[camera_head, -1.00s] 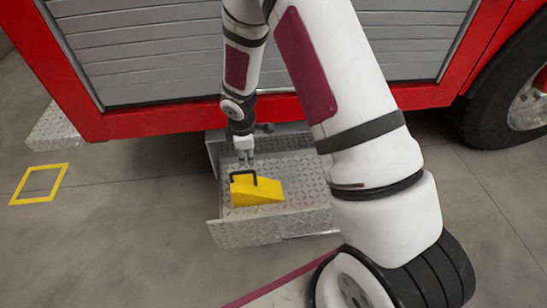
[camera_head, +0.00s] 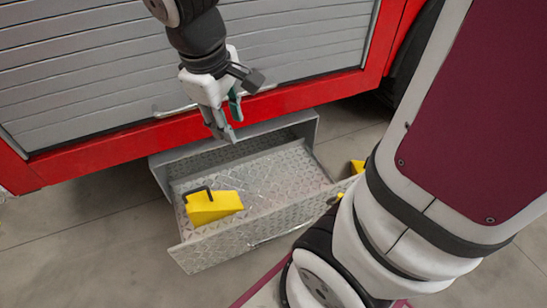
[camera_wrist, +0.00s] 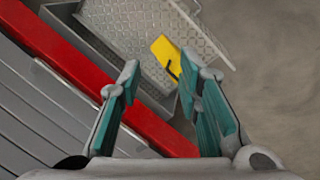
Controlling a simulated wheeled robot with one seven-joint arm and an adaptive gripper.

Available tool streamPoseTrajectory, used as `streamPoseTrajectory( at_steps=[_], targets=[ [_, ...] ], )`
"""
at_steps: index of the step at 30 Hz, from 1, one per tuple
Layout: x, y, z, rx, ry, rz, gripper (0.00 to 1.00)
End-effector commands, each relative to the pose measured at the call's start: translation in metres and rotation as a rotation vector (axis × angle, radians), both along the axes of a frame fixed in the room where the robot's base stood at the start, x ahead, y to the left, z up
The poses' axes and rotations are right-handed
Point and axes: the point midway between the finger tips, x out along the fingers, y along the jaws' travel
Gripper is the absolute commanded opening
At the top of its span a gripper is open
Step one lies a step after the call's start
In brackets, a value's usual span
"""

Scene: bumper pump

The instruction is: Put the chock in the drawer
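The yellow wedge-shaped chock (camera_head: 215,208) with a black handle lies inside the open metal drawer (camera_head: 270,195), at its left end. It also shows in the wrist view (camera_wrist: 165,52), beyond my fingertips. My gripper (camera_head: 231,127) is above the back of the drawer, up and to the right of the chock in the head view, and apart from it. In the wrist view my gripper (camera_wrist: 160,80) has its two teal-padded fingers spread with nothing between them. The drawer is pulled out from a grey housing under the red vehicle.
Another yellow object (camera_head: 357,166) shows at the drawer's right, mostly hidden behind my arm. The red sill (camera_head: 110,150) and grey shutter (camera_head: 90,70) are close behind my gripper. The drawer floor right of the chock is clear.

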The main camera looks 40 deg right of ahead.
Motion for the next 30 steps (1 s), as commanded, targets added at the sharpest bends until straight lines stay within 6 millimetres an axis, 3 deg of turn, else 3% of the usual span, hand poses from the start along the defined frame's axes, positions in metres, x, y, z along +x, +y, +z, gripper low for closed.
streamPoseTrajectory(
  at_steps=[1,6,12,15,21,30],
  targets=[
    [-0.02,0.002,0.013,0.016,-0.011,-0.049,0.32],
    [-0.089,0.011,0.037,0.08,-0.007,-0.209,0.32],
    [-0.161,0.027,0.047,0.162,0.011,-0.355,0.32],
    [-0.184,0.034,0.047,0.192,0.02,-0.398,0.32],
    [-0.204,0.039,0.046,0.219,0.032,-0.434,0.32],
    [-0.204,0.04,0.046,0.218,0.033,-0.434,0.32]
  ],
)
